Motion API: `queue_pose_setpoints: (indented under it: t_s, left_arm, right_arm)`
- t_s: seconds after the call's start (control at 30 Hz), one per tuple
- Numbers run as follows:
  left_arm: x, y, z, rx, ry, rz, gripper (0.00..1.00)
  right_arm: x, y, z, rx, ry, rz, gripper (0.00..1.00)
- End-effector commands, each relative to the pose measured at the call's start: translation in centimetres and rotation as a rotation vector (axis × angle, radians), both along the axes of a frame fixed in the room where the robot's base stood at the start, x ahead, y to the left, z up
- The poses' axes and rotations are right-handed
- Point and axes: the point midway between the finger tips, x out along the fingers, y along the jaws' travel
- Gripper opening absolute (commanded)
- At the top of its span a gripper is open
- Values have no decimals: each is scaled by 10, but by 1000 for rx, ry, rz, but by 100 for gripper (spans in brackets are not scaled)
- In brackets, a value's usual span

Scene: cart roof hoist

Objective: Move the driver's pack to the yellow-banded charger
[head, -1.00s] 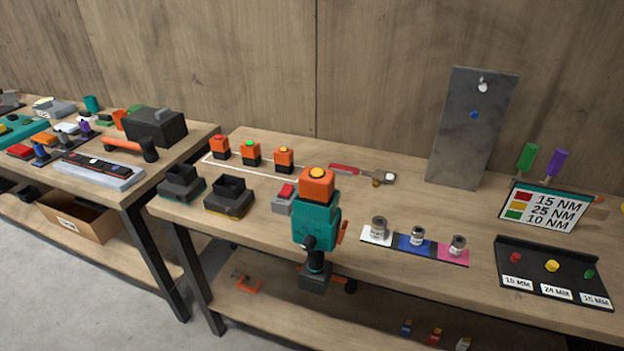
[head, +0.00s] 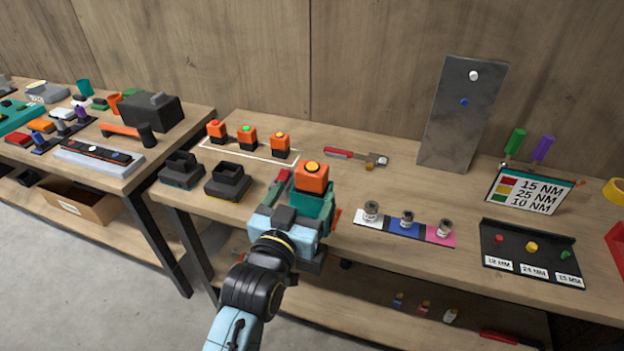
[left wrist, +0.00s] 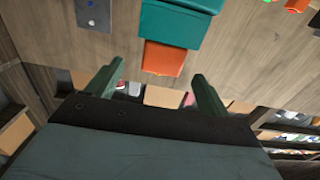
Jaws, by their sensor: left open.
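The teal driver stands upright at the bench's front edge, with its orange pack (head: 312,177) on top, a yellow button on the pack. My left gripper (head: 288,218) is open at the driver's near left side and partly hides its teal body (head: 322,215). In the left wrist view, the orange pack (left wrist: 163,58) and the teal body (left wrist: 178,22) lie beyond the spread fingers, with nothing held between them. Two black chargers stand left of the driver; the right one (head: 228,182) seems to carry the yellow band, the left one (head: 181,170) a teal band. My right gripper is not in view.
Three orange packs (head: 247,138) stand in a white outline behind the chargers. A red-handled tool (head: 350,155) lies near the wall. A small red-topped grey item is beside the driver. Jars on coloured squares (head: 405,225) and a black socket tray (head: 530,250) are to the right.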

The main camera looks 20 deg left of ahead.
Motion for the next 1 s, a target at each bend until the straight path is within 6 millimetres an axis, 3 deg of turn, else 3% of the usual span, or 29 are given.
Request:
queue_pose_setpoints:
  t_s: [0.1,0.37,0.7,1.0]
  left_arm:
    - [21,-1,2,0,-2,0,80]
    - [41,-1,1,0,0,0,80]
    - [84,1,5,-1,0,-1,80]
    - [89,1,4,-1,1,0,80]
  right_arm:
    - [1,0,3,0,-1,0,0]
    - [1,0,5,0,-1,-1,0]
    - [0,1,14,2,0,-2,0]
    - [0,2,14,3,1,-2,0]
